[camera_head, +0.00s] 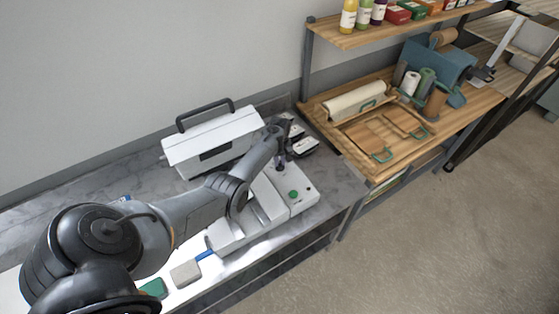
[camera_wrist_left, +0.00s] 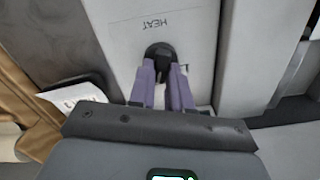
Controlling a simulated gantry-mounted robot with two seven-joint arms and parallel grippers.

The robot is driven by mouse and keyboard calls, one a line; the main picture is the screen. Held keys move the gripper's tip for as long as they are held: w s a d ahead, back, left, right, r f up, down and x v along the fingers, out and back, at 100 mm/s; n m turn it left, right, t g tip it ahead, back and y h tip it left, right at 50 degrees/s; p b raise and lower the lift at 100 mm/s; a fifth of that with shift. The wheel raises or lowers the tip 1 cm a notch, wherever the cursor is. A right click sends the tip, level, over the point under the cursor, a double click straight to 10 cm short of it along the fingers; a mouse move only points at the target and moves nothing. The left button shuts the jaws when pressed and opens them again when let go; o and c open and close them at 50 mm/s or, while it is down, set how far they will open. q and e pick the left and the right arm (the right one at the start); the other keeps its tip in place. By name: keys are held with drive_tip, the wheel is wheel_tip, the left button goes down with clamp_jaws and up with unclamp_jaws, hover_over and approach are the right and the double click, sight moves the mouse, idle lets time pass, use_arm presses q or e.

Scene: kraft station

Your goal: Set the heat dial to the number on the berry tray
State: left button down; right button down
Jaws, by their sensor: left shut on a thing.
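The heat dial (camera_wrist_left: 160,52) is a black knob on a light panel, under the word HEAT, which appears upside down in the left wrist view. The purple fingers of my left gripper (camera_wrist_left: 163,72) are shut on the dial, one on each side. In the head view my left gripper (camera_head: 281,163) is at the back right of the white machine (camera_head: 300,196), and the dial is hidden there. I cannot make out a berry tray or its number. Marks beside the dial are partly covered by the fingers. My right gripper is not in view.
A white lidded appliance with a black handle (camera_head: 213,139) stands behind my left arm. Dark items with white tops (camera_head: 304,147) lie close beside the gripper. A wooden shelf unit (camera_head: 385,170) with boards stands to the right. A grey block (camera_head: 185,273) lies near the front edge.

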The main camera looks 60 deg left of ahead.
sight(280, 163)
use_arm(q)
drive_tip(key=c, duration=1.1)
unclamp_jaws()
drive_tip(key=shift+o, duration=0.2)
drive_tip(key=shift+r, duration=0.55)
wheel_tip(280, 163, up, 10)
drive_tip(key=shift+f, duration=0.1)
